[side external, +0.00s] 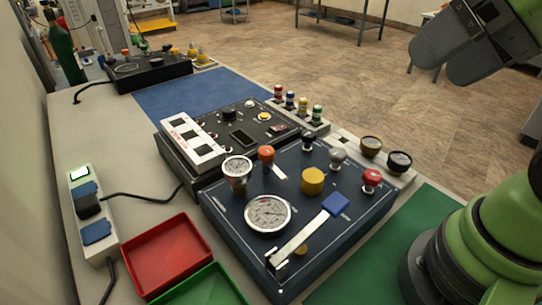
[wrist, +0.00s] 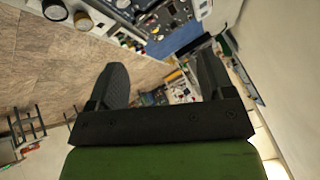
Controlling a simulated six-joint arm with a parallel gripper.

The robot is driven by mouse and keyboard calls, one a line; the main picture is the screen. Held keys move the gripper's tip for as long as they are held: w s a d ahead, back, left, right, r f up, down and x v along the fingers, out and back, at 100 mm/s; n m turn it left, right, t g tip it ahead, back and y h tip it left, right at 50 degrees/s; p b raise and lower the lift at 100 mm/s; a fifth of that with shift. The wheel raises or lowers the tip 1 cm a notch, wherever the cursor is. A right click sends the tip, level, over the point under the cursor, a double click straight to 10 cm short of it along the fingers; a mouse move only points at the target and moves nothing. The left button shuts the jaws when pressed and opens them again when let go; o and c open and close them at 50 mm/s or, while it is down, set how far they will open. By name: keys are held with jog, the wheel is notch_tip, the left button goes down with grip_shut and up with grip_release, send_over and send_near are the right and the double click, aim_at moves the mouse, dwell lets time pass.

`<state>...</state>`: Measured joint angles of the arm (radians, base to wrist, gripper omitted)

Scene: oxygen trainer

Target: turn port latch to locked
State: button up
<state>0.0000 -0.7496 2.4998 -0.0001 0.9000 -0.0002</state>
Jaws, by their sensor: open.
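A dark blue panel box (side external: 232,224) lies on the bench in the side view. On its front right, a flat metal lever (side external: 300,240) with a blue end grip (side external: 335,203) lies slantwise; it looks like the port latch, but I cannot read a label. A yellow knob (side external: 312,181), a red knob (side external: 371,178) and a large dial gauge (side external: 267,213) are on the same panel. My gripper (side external: 442,62) is high at the upper right, well away from the panel. In the wrist view my gripper (wrist: 164,66) has its fingers wide apart with nothing between them.
A black box with a white block (side external: 190,139) stands behind the panel. A red tray (side external: 166,254), a green tray (side external: 200,290) and a power strip (side external: 92,215) are at the left. Small upright fittings (side external: 302,104) and two round dark-topped pieces (side external: 399,161) line the right edge.

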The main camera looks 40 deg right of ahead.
jog(key=shift+w+r, duration=0.1)
jog(key=shift+w, duration=0.15)
jog(key=c, duration=0.4)
jog(key=w+n, duration=0.1)
jog(key=w+n+g, duration=0.1)
jog(key=w, duration=0.1)
jog(key=w+a+r+g, duration=0.1)
jog(key=w, duration=0.1)
jog(key=shift+w+n, duration=0.15)
jog(key=shift+n, duration=0.25)
jog(key=shift+c, duration=0.6)
jog(key=n+g+h, duration=0.2)
jog(key=n+g, duration=0.3)
jog(key=n, duration=0.4)
send_over(266, 150)
notch_tip(266, 150, down, 12)
jog(key=f, duration=0.1)
notch_tip(266, 150, down, 10)
jog(key=shift+r, duration=0.2)
jog(key=c, duration=0.6)
